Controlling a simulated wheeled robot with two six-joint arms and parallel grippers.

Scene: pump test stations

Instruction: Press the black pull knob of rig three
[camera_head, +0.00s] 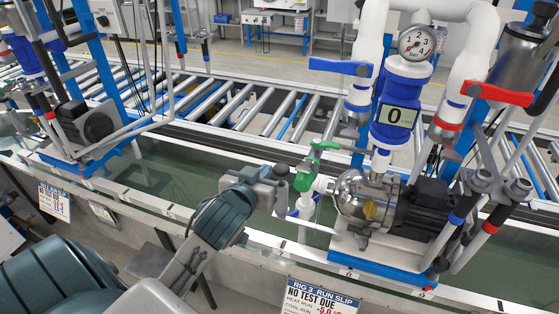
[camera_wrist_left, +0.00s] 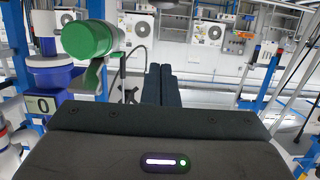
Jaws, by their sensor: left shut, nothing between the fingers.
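My left gripper (camera_head: 281,174) is just left of the green valve parts of rig three in the head view. Its dark fingers are shut together and empty; they also show in the wrist view (camera_wrist_left: 160,86). A green round-ended part (camera_wrist_left: 88,38) is at the upper left of the wrist view, beside the fingers. Rig three's silver pump (camera_head: 362,200) with its black motor (camera_head: 424,205) stands on a blue-edged base right of the gripper. I cannot clearly make out the black pull knob in either view. My right gripper is not in view.
Rig three has a green handle (camera_head: 324,146), a blue lever (camera_head: 340,67), a red lever (camera_head: 497,94), a gauge (camera_head: 417,42) and a display reading 0 (camera_head: 397,116). Its slip (camera_head: 318,299) reads "NO TEST DUE". A roller conveyor (camera_head: 250,105) runs behind. Another rig (camera_head: 85,125) stands left.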

